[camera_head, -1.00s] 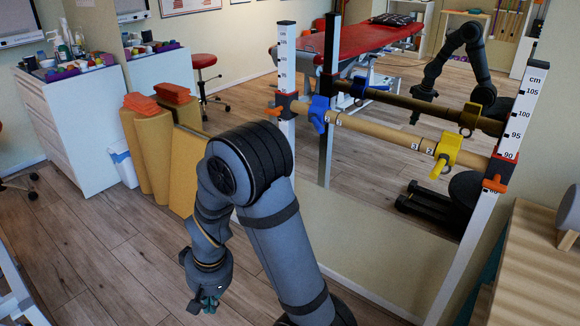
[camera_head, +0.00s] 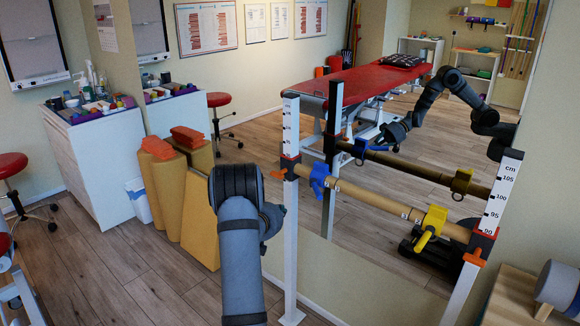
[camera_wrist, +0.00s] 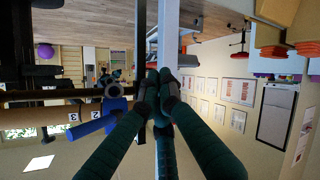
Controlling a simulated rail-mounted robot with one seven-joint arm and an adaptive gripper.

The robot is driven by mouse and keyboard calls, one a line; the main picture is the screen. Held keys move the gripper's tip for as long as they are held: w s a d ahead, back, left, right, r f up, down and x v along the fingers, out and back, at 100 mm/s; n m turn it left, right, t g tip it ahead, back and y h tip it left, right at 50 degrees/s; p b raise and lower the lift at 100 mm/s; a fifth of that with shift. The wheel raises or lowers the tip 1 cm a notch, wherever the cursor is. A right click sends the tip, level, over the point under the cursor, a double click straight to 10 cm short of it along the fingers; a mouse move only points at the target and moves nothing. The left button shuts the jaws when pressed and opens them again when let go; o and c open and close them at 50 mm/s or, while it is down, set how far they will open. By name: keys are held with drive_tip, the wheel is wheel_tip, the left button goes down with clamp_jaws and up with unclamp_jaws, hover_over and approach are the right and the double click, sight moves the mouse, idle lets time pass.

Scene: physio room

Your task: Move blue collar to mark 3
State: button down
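The blue collar (camera_head: 319,179) sits on the front wooden bar (camera_head: 365,198), close to the left white post. In the wrist view the blue collar (camera_wrist: 103,120) shows large, left of my fingers, with the number labels 2 and 3 (camera_wrist: 72,132) by it. In the head view small number labels (camera_head: 407,212) sit on the bar just left of the yellow collar (camera_head: 431,228). My gripper (camera_wrist: 160,88) shows in the wrist view with its dark green fingers together and nothing seen between them. The fingers appear apart from the blue collar.
The left post (camera_head: 291,220) and right post (camera_head: 490,220) hold the bar in front of a mirror, which reflects my arm and a second bar. Yellow rolls (camera_head: 165,185) stand left of my arm. A wooden bench top (camera_head: 515,300) is at lower right.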

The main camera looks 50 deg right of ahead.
sight(297, 161)
wheel_tip(297, 161, up, 12)
drive_tip(key=d+n+t+h, duration=0.1)
drive_tip(key=d+n+h, duration=0.2)
drive_tip(key=n+h, duration=0.35)
drive_tip(key=w+d, duration=0.1)
drive_tip(key=d, duration=0.2)
drive_tip(key=w+d+n+y+p, duration=0.1)
drive_tip(key=d, duration=0.2)
drive_tip(key=w+d+n+p, duration=0.1)
drive_tip(key=d, duration=0.2)
drive_tip(key=shift+w+d+y, duration=0.1)
drive_tip(key=shift+w+y, duration=0.15)
drive_tip(key=shift+y, duration=0.1)
drive_tip(key=shift+s+p, duration=0.3)
drive_tip(key=shift+s, duration=1.7)
drive_tip(key=shift+f, duration=0.1)
